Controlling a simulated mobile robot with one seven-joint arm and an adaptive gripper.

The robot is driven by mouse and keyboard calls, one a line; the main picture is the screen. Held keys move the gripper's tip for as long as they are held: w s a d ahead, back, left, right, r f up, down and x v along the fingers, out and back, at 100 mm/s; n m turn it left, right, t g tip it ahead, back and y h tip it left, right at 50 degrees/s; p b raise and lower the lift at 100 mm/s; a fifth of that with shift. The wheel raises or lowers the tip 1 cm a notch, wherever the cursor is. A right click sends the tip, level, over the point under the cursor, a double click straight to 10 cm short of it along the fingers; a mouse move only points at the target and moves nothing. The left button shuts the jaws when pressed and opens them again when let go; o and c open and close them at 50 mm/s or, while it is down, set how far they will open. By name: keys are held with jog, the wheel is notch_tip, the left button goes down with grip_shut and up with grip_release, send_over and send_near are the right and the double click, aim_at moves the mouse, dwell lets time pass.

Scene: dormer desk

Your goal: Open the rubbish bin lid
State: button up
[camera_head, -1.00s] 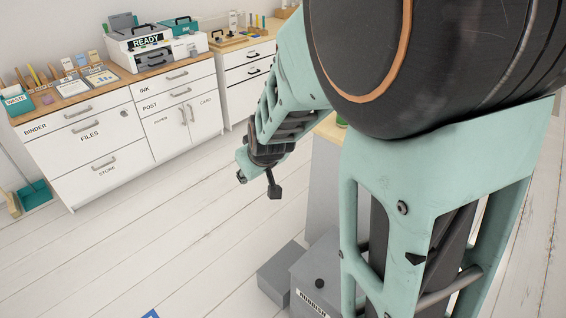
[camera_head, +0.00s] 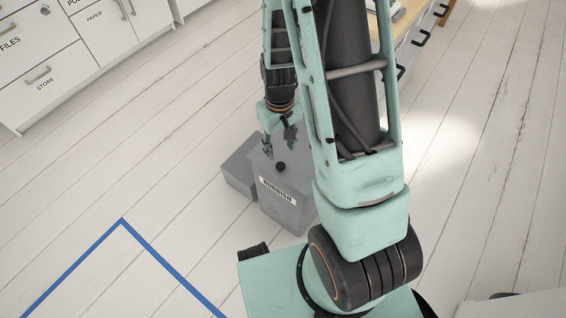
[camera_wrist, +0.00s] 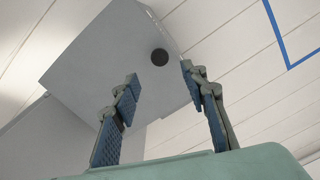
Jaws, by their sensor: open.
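The grey rubbish bin (camera_head: 285,208) stands on the floor with a label reading RUBBISH on its front. Its lid (camera_head: 268,160) looks closed and carries a round black knob (camera_head: 280,167). My gripper (camera_head: 279,151) is just above the lid, close behind the knob in the head view. In the wrist view my gripper (camera_wrist: 160,74) is open and empty. There the black knob (camera_wrist: 159,57) shows beyond and between the two fingertips, on the grey lid (camera_wrist: 105,55). I cannot tell the exact gap between the fingertips and the knob; no touch shows.
A lower grey box (camera_head: 239,168) adjoins the bin on its left. White drawer cabinets (camera_head: 60,70) stand at the upper left, and a wooden-topped desk (camera_head: 415,20) at the upper right. Blue tape (camera_head: 122,221) marks the floor. Open plank floor lies left of the bin.

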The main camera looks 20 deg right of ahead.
aim_at(281, 166)
notch_tip(281, 166, down, 9)
jog(key=shift+b, duration=1.25)
jog(key=shift+c, duration=0.5)
grip_shut()
